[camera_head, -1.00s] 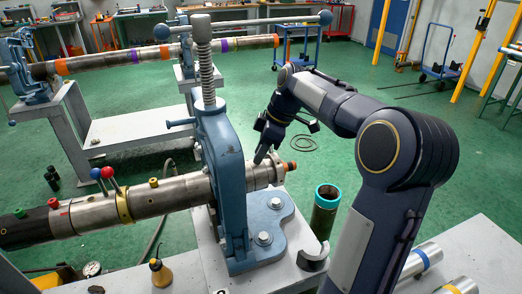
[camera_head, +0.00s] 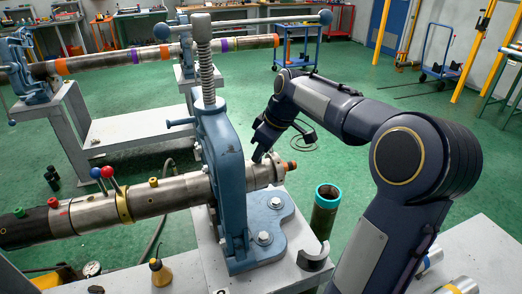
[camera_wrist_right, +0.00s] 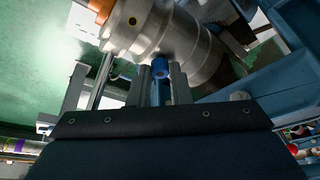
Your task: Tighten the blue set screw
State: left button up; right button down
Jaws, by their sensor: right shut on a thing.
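The blue set screw (camera_wrist_right: 160,68) shows in the right wrist view as a small blue knob against the side of a steel pipe fitting (camera_wrist_right: 165,30). My right gripper (camera_wrist_right: 160,80) is shut on it, with a finger on either side of the knob. In the head view my right gripper (camera_head: 259,158) points down at the right end of the clamped pipe (camera_head: 262,174), just right of the blue vise (camera_head: 228,165). The screw itself is hidden or too small to tell there. My left gripper is not in view.
The vise's long crossbar and spring stand left of my right arm. A teal-rimmed cylinder (camera_head: 326,204) and a grey curved piece (camera_head: 313,257) stand right of the vise. A small oil can (camera_head: 160,273) is in front.

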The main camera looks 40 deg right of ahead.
jog(key=m, duration=0.1)
jog(key=m+h, duration=0.1)
jog(key=m, duration=0.1)
jog(key=shift+a+r+m+h+p, duration=0.15)
jog(key=shift+a+m+h+p, duration=0.05)
jog(key=shift+m+h+p, duration=0.15)
jog(key=m+h, duration=0.1)
jog(key=m, duration=0.2)
jog(key=shift+a+m+p, duration=0.1)
jog(key=shift+m+p, duration=0.15)
jog(key=shift+p, duration=0.15)
jog(key=m+h, duration=0.1)
jog(key=m, duration=0.1)
jog(key=shift+w+a+m, duration=0.1)
jog(key=shift+m, duration=0.2)
jog(key=shift+m+g+h, duration=0.3)
jog(key=shift+m+h, duration=0.25)
jog(key=shift+m, duration=0.95)
jog(key=c, duration=1.3)
grip_release()
